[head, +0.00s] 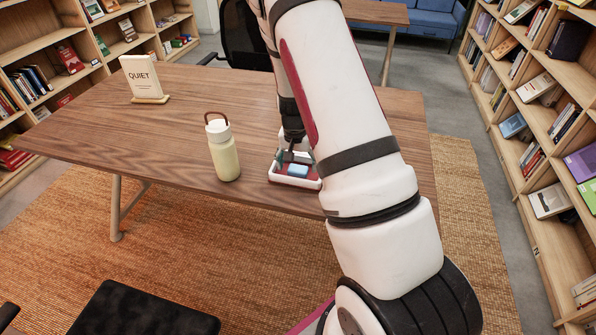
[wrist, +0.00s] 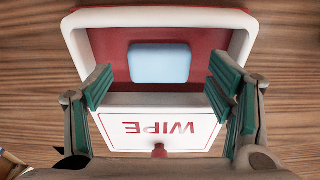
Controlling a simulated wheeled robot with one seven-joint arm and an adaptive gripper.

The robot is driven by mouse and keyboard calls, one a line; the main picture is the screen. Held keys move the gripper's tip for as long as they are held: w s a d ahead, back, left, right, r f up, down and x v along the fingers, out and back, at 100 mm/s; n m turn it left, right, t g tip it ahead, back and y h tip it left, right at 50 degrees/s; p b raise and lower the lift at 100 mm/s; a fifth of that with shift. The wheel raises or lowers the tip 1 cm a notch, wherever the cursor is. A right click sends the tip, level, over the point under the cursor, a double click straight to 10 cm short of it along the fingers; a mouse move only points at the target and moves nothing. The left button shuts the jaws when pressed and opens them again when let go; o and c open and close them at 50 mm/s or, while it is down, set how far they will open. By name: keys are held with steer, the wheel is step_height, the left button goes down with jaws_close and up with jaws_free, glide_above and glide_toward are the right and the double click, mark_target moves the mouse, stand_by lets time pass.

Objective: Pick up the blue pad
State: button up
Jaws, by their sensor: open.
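The blue pad (head: 298,170) is a small light-blue block with rounded corners. It lies in a red and white tray (head: 309,184) on the wooden table, near its front right part. In the wrist view the blue pad (wrist: 160,63) lies on the tray's red floor, beyond a white panel lettered WIPE (wrist: 158,128). My gripper (head: 296,158) is over the tray. In the wrist view my gripper (wrist: 163,88) is open, with green finger pads to the left and right of the pad and clear gaps on both sides. Nothing is between the fingers.
A QUIET sign (head: 144,80) stands at the table's far left. The table (head: 130,130) is otherwise mostly clear. A dark chair (head: 246,45) stands behind it, and bookshelves (head: 540,120) line the right.

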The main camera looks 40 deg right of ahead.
steer(key=shift+d+f, duration=0.1)
steer(key=shift+f, duration=0.55)
steer(key=c, duration=1)
steer(key=shift+r, duration=0.15)
steer(key=shift+w+r, duration=0.1)
steer(key=shift+r, duration=0.1)
steer(key=r, duration=0.1)
steer(key=s+r, duration=0.1)
steer(key=r, duration=0.1)
steer(key=s+a, duration=0.1)
steer(key=s, duration=0.4)
steer(key=s+a+r, duration=0.1)
steer(key=s, duration=0.3)
steer(key=s+a, duration=0.2)
steer(key=s, duration=0.3)
steer(key=shift+s+r, duration=0.15)
steer(key=shift+s, duration=0.15)
